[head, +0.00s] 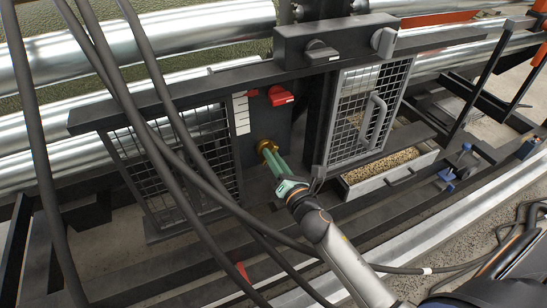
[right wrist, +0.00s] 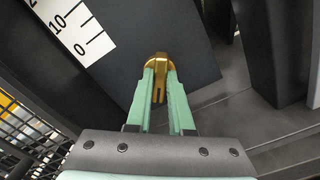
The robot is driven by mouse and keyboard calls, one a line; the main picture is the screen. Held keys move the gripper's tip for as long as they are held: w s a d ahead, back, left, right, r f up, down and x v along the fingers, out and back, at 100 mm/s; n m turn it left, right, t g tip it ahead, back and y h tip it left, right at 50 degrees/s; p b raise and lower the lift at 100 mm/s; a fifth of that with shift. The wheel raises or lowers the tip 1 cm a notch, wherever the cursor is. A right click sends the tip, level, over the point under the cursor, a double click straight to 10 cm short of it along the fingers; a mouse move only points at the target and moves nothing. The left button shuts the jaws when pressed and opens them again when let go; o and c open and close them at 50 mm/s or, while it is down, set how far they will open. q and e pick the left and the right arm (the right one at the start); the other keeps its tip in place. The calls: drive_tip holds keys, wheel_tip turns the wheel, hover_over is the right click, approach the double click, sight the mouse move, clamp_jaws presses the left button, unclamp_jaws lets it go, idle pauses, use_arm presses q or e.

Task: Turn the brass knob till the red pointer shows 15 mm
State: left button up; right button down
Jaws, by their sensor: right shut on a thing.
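The brass knob (head: 265,145) sticks out of the dark panel between the two mesh doors; it also shows in the right wrist view (right wrist: 159,61). My right gripper (head: 274,161) is shut on it, with one green finger on each side of the brass in the right wrist view (right wrist: 159,84). A white scale (head: 241,115) stands left of the knob. The right wrist view shows its marks 0 and 10 and part of a higher number (right wrist: 72,25). A small red piece (head: 252,93) beside the scale's top may be the pointer; its reading is too small to tell. My left gripper is out of view.
A red handle (head: 280,96) sits above the knob. The right mesh door (head: 372,105) has a grey pull handle and stands close to my right gripper. A tray of grain-like material (head: 385,168) lies below it. Thick black cables (head: 165,125) cross the left side.

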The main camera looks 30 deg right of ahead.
drive_tip(key=shift+m, duration=0.3)
